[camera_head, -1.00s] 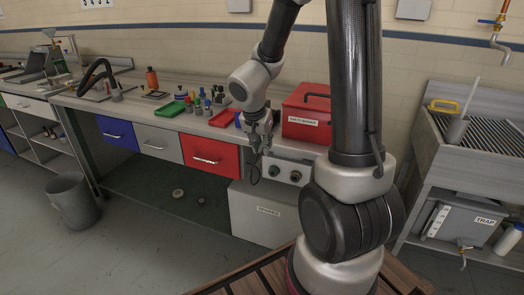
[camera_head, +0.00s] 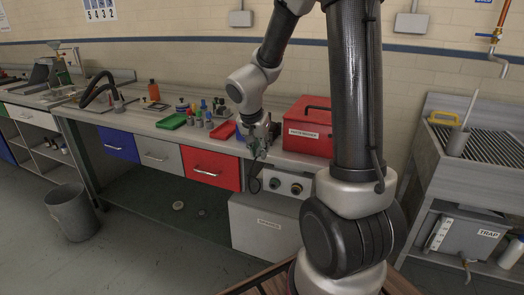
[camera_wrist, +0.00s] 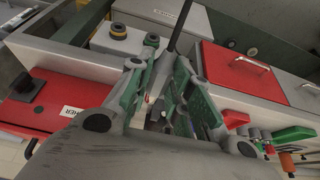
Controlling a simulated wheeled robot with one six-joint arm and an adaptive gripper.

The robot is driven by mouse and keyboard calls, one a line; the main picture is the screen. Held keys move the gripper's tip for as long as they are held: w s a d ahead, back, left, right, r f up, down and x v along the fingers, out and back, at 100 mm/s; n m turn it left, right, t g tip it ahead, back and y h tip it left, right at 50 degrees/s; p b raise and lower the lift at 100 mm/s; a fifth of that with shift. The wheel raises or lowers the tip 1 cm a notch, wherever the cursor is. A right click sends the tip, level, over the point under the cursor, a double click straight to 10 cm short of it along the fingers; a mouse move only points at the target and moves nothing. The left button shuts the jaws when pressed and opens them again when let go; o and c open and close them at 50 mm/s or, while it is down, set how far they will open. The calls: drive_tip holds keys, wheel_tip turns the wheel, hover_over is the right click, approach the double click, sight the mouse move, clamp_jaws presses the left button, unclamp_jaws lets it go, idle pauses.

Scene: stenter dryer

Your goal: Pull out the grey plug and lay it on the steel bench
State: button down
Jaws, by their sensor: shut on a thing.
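My gripper (camera_head: 257,149) is at the front edge of the grey bench (camera_head: 143,120), above and left of a grey panel (camera_head: 289,184) with round sockets. In the wrist view my gripper (camera_wrist: 163,88) has its green-padded fingers close together. A dark cable (camera_wrist: 181,25) runs up from between them, and in the head view it hangs as a loop below the gripper. One round socket with a yellow ring (camera_wrist: 118,32) shows beside the fingers.
A red box (camera_head: 308,128) stands on the bench just right of my gripper. Red and green trays (camera_head: 172,121) and several small bottles stand to the left. A red drawer (camera_head: 211,170) is below. The bench top is clearer further left. A sink unit (camera_head: 420,180) stands at right.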

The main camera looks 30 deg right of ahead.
drive_tip(key=shift+w+d, duration=0.2)
drive_tip(key=shift+w, duration=5.15)
drive_tip(key=shift+w+d, duration=0.2)
drive_tip(key=shift+w, duration=5.1)
drive_tip(key=shift+w+r, duration=0.15)
drive_tip(key=shift+w, duration=1.8)
drive_tip(key=shift+w+d, duration=0.2)
drive_tip(key=shift+w, duration=0.45)
hover_over(227, 131)
drive_tip(key=a, duration=0.1)
drive_tip(key=shift+s+a, duration=0.1)
drive_tip(key=shift+s, duration=0.3)
drive_tip(key=shift+f, duration=0.6)
drive_tip(key=shift+f, duration=1.9)
drive_tip(key=shift+f, duration=0.2)
